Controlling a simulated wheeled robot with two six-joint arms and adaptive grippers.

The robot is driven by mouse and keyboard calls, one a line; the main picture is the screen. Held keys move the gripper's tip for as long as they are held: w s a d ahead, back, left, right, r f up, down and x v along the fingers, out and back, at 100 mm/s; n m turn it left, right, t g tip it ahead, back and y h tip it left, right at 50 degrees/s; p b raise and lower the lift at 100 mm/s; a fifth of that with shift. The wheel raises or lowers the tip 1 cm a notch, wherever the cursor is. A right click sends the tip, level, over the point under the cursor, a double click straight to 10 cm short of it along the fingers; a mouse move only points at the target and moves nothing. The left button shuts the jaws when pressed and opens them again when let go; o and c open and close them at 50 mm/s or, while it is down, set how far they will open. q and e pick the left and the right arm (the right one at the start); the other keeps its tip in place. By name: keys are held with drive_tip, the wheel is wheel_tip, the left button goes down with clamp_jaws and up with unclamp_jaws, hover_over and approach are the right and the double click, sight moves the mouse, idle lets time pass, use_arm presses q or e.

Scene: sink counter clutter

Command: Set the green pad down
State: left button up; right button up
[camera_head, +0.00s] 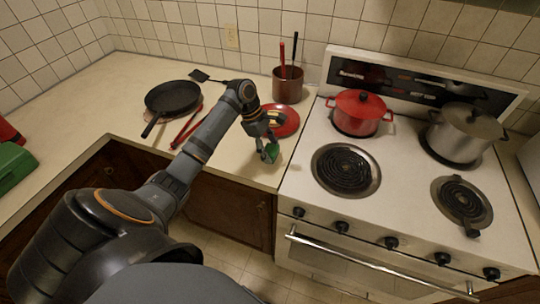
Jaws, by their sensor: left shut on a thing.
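The green pad (271,152) is in the fingers of my left gripper (268,142). The gripper is shut on it near the front right part of the counter (233,158), just in front of the red plate. The pad is small in the view and partly covered by the fingers. I cannot tell whether it touches the counter. My right gripper is not in view.
A red plate (289,121) lies behind my left gripper. A black frying pan (173,98) and red tongs-like item (184,131) lie to the left. The stove with a red pot (359,112) and steel pot (463,134) stands to the right.

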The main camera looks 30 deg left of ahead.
use_arm(q)
wheel_tip(320, 180, down, 3)
drive_tip(key=shift+s+r+p, duration=0.1)
drive_tip(key=shift+r+p, duration=0.05)
drive_tip(key=shift+p, duration=0.2)
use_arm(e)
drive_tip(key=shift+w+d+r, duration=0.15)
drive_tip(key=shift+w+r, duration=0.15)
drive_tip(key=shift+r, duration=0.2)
use_arm(q)
drive_tip(key=o, duration=1.1)
drive_tip(key=shift+f, duration=0.2)
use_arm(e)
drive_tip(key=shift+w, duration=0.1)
use_arm(q)
drive_tip(key=b+v, duration=0.1)
drive_tip(key=v, duration=1.1)
drive_tip(key=shift+b, duration=0.35)
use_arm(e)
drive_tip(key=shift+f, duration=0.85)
